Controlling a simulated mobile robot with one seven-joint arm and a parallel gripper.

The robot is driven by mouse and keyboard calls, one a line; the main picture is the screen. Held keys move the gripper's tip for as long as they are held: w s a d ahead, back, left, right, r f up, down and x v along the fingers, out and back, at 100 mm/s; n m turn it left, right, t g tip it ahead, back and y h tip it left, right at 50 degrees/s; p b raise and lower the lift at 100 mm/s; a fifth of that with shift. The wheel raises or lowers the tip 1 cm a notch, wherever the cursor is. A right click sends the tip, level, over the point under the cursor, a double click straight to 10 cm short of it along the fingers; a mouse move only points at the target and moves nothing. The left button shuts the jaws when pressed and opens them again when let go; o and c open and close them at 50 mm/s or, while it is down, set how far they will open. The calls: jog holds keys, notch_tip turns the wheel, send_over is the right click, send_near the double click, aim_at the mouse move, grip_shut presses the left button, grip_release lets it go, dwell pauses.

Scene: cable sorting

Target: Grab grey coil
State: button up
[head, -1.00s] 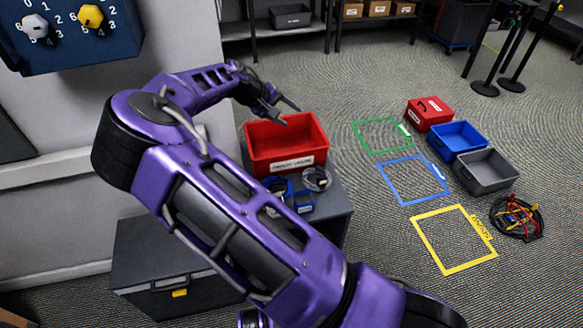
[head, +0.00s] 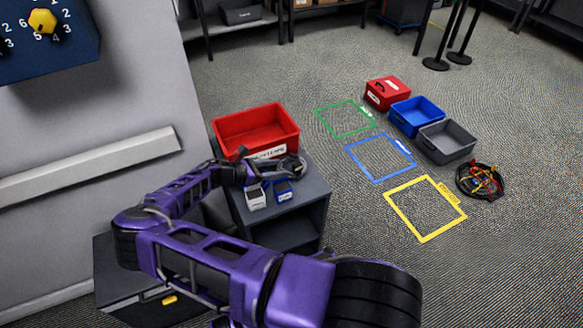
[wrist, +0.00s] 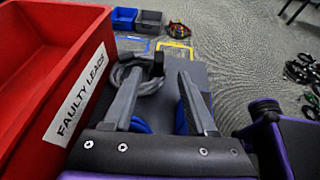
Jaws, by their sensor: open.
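The grey coil (wrist: 148,76), a looped cable with a dark plug, lies on the dark cabinet top in the wrist view. In the head view the grey coil (head: 293,166) shows at the front right corner of the red bin. My gripper (wrist: 160,75) is open, its two fingers apart and pointing toward the coil; the left finger overlaps part of it. In the head view my gripper (head: 260,168) is low over the cabinet, just left of the coil. Blue cable (wrist: 140,125) shows below and between the fingers, partly hidden. I cannot tell whether a finger touches the coil.
The red bin (head: 222,131), labelled "FAULTY LEADS", stands close on the gripper's left in the wrist view. Floor bins, taped squares and a multicoloured cable bundle (head: 481,181) lie to the right.

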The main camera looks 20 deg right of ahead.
aim_at(293, 166)
jog(key=x, duration=0.8)
jog(key=shift+w+d+f, duration=0.15)
jog(key=shift+d+f, duration=0.1)
jog(key=shift+d, duration=0.05)
grip_shut()
